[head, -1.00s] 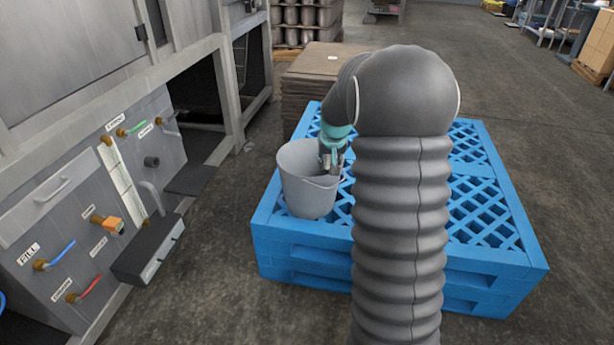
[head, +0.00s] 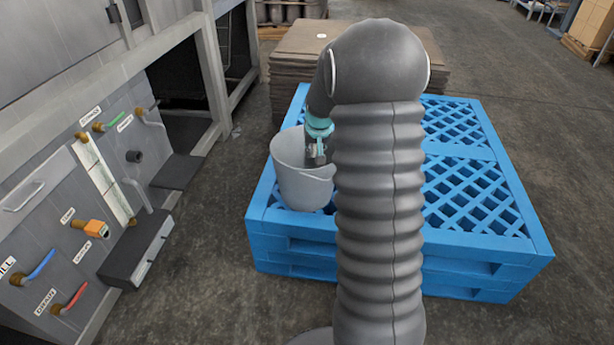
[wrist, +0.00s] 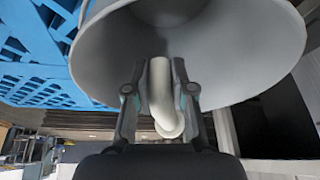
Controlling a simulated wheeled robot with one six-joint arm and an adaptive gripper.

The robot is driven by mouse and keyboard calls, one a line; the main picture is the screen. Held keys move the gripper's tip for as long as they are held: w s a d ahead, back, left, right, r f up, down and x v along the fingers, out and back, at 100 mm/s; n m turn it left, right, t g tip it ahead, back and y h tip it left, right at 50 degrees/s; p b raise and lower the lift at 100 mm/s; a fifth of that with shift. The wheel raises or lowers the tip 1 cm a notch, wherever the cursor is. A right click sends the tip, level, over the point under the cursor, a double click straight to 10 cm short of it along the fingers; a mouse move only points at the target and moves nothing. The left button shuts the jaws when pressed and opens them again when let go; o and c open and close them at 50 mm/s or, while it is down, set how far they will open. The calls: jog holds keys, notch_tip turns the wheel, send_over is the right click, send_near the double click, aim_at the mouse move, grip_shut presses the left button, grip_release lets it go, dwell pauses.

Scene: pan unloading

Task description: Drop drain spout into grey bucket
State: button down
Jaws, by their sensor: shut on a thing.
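The grey bucket (head: 303,188) stands upright on the front left part of the blue pallet. In the wrist view the bucket's wide mouth and inner wall (wrist: 250,60) fill the upper middle. My gripper (head: 316,158) points down at the bucket's mouth, by its right side. In the wrist view my gripper (wrist: 158,92) is shut on the drain spout (wrist: 160,98), a pale grey bent pipe with a rounded end. The spout shows in front of the bucket's opening. In the head view the spout cannot be made out, and my arm hides the area right of the bucket.
The blue pallet (head: 480,195) has bare lattice to the right. A stack of brown sheets (head: 290,72) stands behind it. At the left is a grey machine panel with a red-handled valve (head: 72,298), other valves and a dark box (head: 140,248). Open floor lies between panel and pallet.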

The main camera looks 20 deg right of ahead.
jog(key=shift+f, duration=0.35)
jog(key=c, duration=0.9)
grip_release()
jog(key=v, duration=1.2)
jog(key=shift+s, duration=0.1)
